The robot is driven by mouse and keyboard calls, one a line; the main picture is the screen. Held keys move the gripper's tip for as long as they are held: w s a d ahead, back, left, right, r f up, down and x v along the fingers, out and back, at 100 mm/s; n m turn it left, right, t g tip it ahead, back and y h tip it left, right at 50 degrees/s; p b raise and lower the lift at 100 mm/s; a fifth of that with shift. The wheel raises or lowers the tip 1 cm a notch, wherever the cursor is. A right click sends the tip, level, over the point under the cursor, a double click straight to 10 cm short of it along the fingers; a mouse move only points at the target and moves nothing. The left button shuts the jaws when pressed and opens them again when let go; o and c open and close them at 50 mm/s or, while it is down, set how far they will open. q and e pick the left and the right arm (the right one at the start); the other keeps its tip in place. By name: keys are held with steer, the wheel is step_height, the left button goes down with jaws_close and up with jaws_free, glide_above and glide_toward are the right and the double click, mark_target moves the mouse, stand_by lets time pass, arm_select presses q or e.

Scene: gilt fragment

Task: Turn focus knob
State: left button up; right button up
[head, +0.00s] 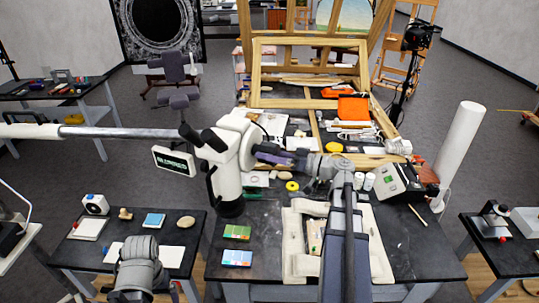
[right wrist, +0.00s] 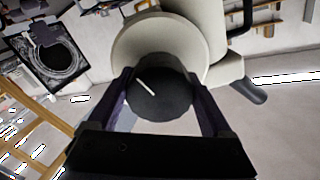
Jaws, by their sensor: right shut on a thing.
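The white stereo microscope (head: 228,165) hangs on a long boom (head: 120,132) over the dark table, its black eyepieces to the left. My right gripper (head: 262,152) reaches its right side. In the right wrist view the focus knob (right wrist: 160,98) is a dark round cap with a white line slanting from upper left to lower right. A pale housing (right wrist: 140,45) stands behind it. The two purple fingers of my right gripper (right wrist: 163,92) lie on opposite sides of the knob, shut on it. Of my left arm only a grey joint shows at lower left; its gripper is out of view.
A gilt frame (head: 258,75) stands behind the microscope. Tools, an orange cloth (head: 353,107) and small jars (head: 363,181) crowd the table. A white-grey device (head: 398,182) stands to the right. A padded tray (head: 297,262) lies beneath my right arm. A white roll (head: 461,150) stands at the right edge.

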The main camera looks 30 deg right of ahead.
steer(key=shift+m, duration=0.4)
steer(key=o, duration=1.2)
steer(key=shift+c, duration=0.2)
steer(key=v, duration=0.8)
steer(key=shift+a, duration=0.1)
stand_by(0.8)
